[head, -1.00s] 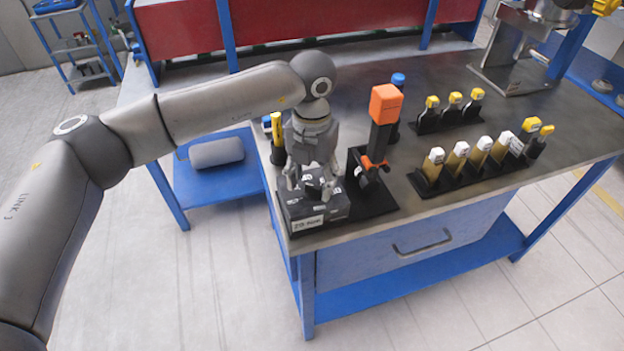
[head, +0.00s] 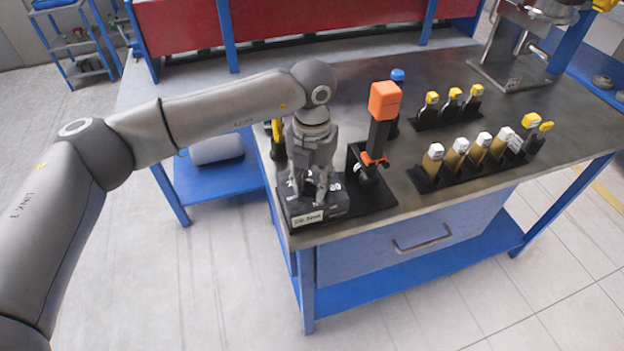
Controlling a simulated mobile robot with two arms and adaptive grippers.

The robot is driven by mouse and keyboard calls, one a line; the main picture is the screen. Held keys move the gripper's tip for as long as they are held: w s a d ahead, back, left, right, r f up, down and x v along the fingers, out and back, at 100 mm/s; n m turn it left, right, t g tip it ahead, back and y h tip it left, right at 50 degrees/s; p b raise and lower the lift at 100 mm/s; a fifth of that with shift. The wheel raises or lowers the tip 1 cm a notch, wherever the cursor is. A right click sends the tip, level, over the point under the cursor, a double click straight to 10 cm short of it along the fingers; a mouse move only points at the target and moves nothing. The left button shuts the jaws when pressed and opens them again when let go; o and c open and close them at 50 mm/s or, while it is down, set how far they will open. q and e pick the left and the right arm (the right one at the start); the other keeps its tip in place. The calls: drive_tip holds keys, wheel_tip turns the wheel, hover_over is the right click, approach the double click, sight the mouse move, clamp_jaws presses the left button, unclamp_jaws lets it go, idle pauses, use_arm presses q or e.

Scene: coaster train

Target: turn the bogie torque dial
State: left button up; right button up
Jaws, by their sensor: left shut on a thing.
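The torque dial unit is a dark box (head: 335,207) at the near left corner of the bench, with white markings on its top and a white label on its front. My left gripper (head: 309,190) comes down onto the top of the box and is shut on the dial there. The fingers hide most of the dial, so its setting cannot be read. My right gripper is not in view.
Right beside the box stands a black holder with an orange-topped tool (head: 385,101). Racks with several yellow-capped (head: 453,94) and white-capped (head: 460,146) items stand further right.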

use_arm(q)
drive_tip(key=shift+f+m+b, duration=0.15)
drive_tip(key=shift+m+b, duration=0.35)
drive_tip(key=shift+b, duration=0.3)
drive_tip(key=m+b, duration=0.3)
drive_tip(key=shift+w+a+b, duration=0.1)
drive_tip(key=shift+b, duration=0.2)
drive_tip(key=m+b, duration=0.3)
drive_tip(key=m, duration=0.1)
drive_tip(key=shift+w+a, duration=0.1)
drive_tip(key=shift+r+m+b, duration=0.2)
drive_tip(key=shift+m+b, duration=0.15)
drive_tip(key=shift+m, duration=0.55)
drive_tip(key=o, duration=1)
